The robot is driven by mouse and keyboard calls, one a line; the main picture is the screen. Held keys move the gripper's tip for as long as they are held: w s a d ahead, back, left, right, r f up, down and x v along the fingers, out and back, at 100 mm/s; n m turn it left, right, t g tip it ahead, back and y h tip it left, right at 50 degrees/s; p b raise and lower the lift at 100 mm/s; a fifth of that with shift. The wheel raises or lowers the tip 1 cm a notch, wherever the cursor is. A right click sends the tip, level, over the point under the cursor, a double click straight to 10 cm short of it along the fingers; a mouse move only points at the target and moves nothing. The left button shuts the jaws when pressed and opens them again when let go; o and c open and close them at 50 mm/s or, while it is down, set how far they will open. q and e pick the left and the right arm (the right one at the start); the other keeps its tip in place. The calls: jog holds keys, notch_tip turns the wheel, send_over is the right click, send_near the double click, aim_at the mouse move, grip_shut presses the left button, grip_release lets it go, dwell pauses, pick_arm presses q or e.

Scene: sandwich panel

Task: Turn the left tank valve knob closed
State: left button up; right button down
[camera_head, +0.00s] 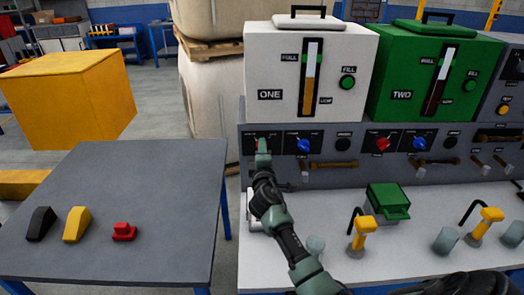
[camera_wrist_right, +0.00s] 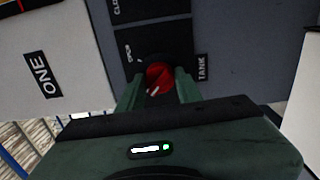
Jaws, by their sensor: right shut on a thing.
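The left tank valve knob is a red knob (camera_wrist_right: 159,76) on a black label plate under the white tank marked ONE (camera_head: 312,66). In the wrist view it sits between the two fingers of my right gripper (camera_wrist_right: 159,88), which is shut on it. The words OPEN and TANK show beside the knob, and its white mark points down and to the left in that view. In the head view my right gripper (camera_head: 263,150) covers most of the knob, with only a bit of red showing. My left gripper is not in view.
A blue knob (camera_head: 303,146) sits just right of my gripper. Another red knob (camera_head: 382,144) and blue knob (camera_head: 419,144) are under the green tank (camera_head: 432,72). A green box (camera_head: 388,199) and yellow dispensers (camera_head: 362,232) stand on the white counter. A grey table (camera_head: 150,190) is at left.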

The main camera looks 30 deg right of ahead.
jog(key=c, duration=1.1)
grip_release()
jog(key=shift+d+r, duration=0.25)
jog(key=shift+o, duration=0.8)
jog(key=shift+f, duration=0.25)
jog(key=v, duration=0.7)
jog(key=shift+s+a, duration=0.2)
jog(key=shift+s, duration=0.1)
